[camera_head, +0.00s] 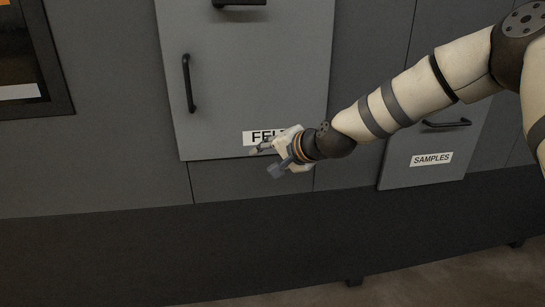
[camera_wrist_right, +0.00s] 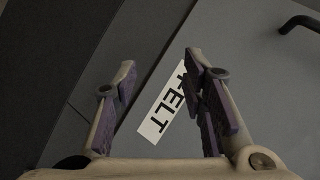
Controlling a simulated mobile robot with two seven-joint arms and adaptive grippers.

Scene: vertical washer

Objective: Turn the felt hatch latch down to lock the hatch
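The felt hatch (camera_head: 250,75) is a grey panel with a FELT label (camera_head: 262,137) near its bottom edge. The hatch looks closed against the cabinet front. A black vertical bar handle (camera_head: 188,83) is at its left side. I cannot tell which part is the latch. My right gripper (camera_head: 264,161) is in front of the hatch's lower edge and partly covers the label. In the right wrist view my right gripper (camera_wrist_right: 160,70) has its fingers spread, with nothing between them. The FELT label (camera_wrist_right: 160,112) shows beyond them. My left gripper is in neither view.
A second black handle (camera_head: 238,3) is at the top edge of the head view. To the right is a SAMPLES panel (camera_head: 432,135) with its own black handle (camera_head: 446,124), near my right arm. A dark-framed window (camera_head: 25,60) is at the left.

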